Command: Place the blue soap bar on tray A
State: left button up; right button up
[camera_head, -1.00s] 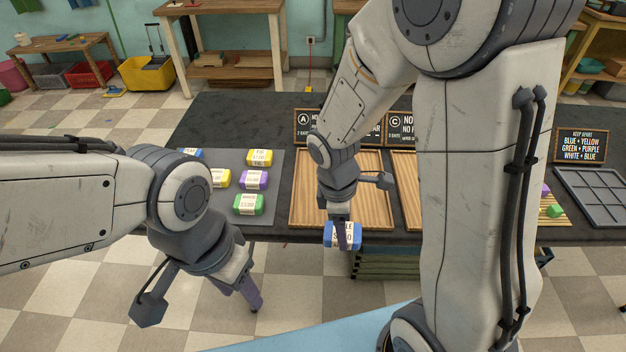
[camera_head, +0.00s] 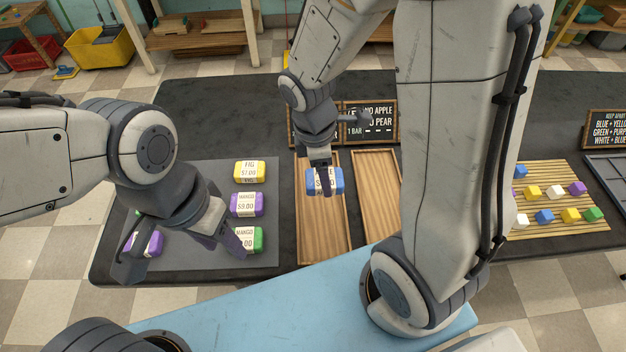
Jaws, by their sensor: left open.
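The blue soap bar (camera_head: 336,182) with a white label is between the fingers of my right gripper (camera_head: 322,180). It is over the left wooden tray (camera_head: 318,240), next to the grey mat; I cannot tell whether it touches the tray. The sign behind this tray is mostly hidden by my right arm, so its letter cannot be read. My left gripper (camera_head: 228,243) is open and empty, low over the mat in front of a green soap bar (camera_head: 258,239), which it partly hides.
The grey mat (camera_head: 210,175) holds yellow (camera_head: 249,171) and purple (camera_head: 246,204) soap bars. A second wooden tray (camera_head: 376,200) is bare where visible. On the right, a slatted board (camera_head: 560,218) carries several small coloured blocks. My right arm blocks much of the middle.

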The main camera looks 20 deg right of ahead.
jog(key=w+d+f, duration=0.1)
jog(key=w+f, duration=0.1)
jog(key=w, duration=0.1)
jog(key=w+f, duration=0.2)
jog(key=w, duration=0.2)
jog(key=w+d+f, duration=0.1)
jog(key=w+f, duration=0.1)
jog(key=w, duration=0.2)
jog(key=shift+w+d+f, duration=0.25)
jog(key=shift+d+f, duration=0.05)
jog(key=shift+f, duration=2.15)
jog(key=shift+f, duration=0.2)
jog(key=o, duration=1.5)
jog(key=shift+c, duration=0.2)
jog(key=shift+r, duration=0.1)
